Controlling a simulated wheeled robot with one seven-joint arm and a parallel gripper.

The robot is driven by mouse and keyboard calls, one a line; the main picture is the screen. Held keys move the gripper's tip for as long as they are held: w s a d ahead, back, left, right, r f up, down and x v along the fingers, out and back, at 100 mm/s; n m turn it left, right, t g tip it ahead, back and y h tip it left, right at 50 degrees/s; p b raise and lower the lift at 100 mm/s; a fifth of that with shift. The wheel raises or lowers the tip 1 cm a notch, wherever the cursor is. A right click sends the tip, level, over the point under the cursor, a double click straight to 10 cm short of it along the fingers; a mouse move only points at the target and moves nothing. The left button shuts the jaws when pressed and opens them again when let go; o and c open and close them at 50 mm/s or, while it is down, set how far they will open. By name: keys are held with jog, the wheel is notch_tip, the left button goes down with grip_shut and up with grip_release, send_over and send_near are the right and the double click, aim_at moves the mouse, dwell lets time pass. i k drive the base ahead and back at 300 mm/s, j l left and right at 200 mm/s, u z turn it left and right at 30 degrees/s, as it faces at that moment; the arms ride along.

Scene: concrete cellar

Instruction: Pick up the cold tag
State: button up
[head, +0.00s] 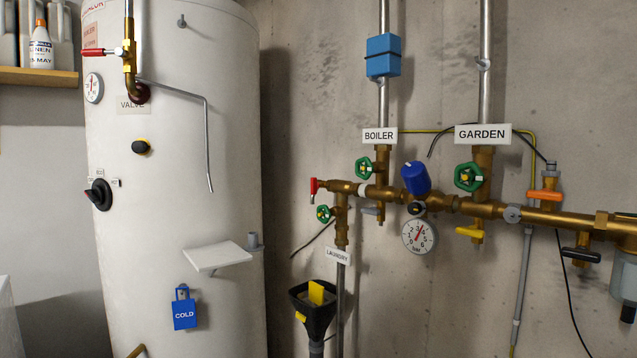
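The cold tag (185,312) is a small blue plate with "COLD" in white letters. It hangs upright against the front of the white boiler tank (150,220), low and right of the tank's middle. A blue loop (182,290) stands at its top; what it hangs from is too small to tell. The tag sits just below a small white shelf (217,257) on the tank, apart from it. My gripper is not in view.
A brass manifold (480,208) with green-wheeled valves and a pressure gauge (419,236) runs along the concrete wall at right. A black funnel (314,308) stands right of the tank. A bent grey rod (207,140) sticks out above the shelf. Bottles stand on a wooden shelf (38,77) at upper left.

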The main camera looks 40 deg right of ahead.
aim_at(184, 312)
jog(key=z, duration=1.7)
jog(key=u, duration=1)
jog(key=l+u, duration=0.3)
jog(key=u, duration=0.2)
jog(key=k+l+u, duration=0.2)
jog(key=u, duration=0.25)
jog(key=k+l+u, duration=0.15)
jog(key=u, duration=0.35)
jog(key=l, duration=0.1)
